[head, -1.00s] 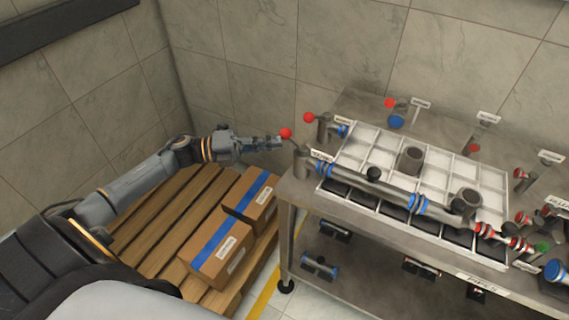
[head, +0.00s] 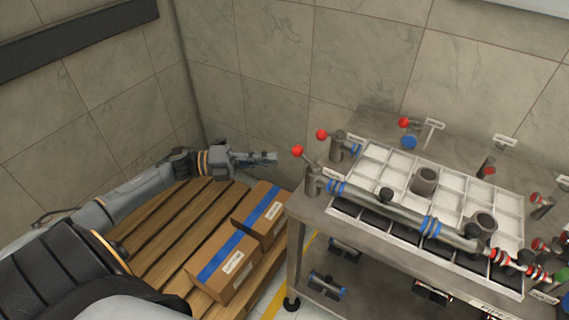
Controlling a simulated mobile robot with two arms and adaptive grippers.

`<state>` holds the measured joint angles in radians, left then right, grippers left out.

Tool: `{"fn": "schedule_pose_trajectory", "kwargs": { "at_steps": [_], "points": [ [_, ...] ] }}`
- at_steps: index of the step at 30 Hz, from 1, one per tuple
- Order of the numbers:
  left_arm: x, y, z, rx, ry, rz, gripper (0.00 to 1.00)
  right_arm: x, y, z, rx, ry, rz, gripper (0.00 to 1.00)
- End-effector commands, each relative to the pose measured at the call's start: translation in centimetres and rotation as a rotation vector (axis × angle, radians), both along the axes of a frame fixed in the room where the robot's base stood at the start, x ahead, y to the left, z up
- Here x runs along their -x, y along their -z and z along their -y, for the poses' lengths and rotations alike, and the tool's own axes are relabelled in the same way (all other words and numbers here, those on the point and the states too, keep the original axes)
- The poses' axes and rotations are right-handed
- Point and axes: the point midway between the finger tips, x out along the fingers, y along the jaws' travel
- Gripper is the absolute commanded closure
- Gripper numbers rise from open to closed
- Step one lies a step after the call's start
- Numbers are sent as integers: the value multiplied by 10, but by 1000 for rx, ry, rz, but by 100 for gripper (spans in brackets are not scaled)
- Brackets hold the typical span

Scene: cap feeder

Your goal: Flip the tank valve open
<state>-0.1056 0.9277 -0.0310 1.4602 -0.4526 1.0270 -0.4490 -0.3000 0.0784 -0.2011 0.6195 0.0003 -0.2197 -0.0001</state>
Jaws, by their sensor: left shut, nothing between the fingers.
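A valve lever with a red ball knob (head: 297,151) rises from a grey valve body (head: 313,180) at the near left corner of the metal bench. A second red-knobbed lever (head: 322,134) stands on another grey valve body (head: 337,146) just behind it. I cannot tell which of them is the tank valve. My left gripper (head: 272,157) points right, its fingers shut and empty, a little left of the nearer red knob and apart from it in the picture. My right gripper does not show.
The bench (head: 300,207) carries a white compartment tray (head: 400,165) and a long grey pipe with blue bands (head: 400,212). Left of it, cardboard boxes (head: 222,276) sit on a wooden pallet (head: 150,240). A tiled wall stands behind.

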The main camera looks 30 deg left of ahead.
Motion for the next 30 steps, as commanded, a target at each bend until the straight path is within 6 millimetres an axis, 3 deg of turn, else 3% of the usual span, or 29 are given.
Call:
{"fn": "schedule_pose_trajectory", "kwargs": {
  "at_steps": [6,12,30],
  "points": [
    [30,4,-38,-2,1,-6,100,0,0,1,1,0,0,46],
    [46,5,-58,-1,5,-3,100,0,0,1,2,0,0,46],
    [50,5,-62,0,7,-2,100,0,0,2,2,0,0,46]
  ]
}}
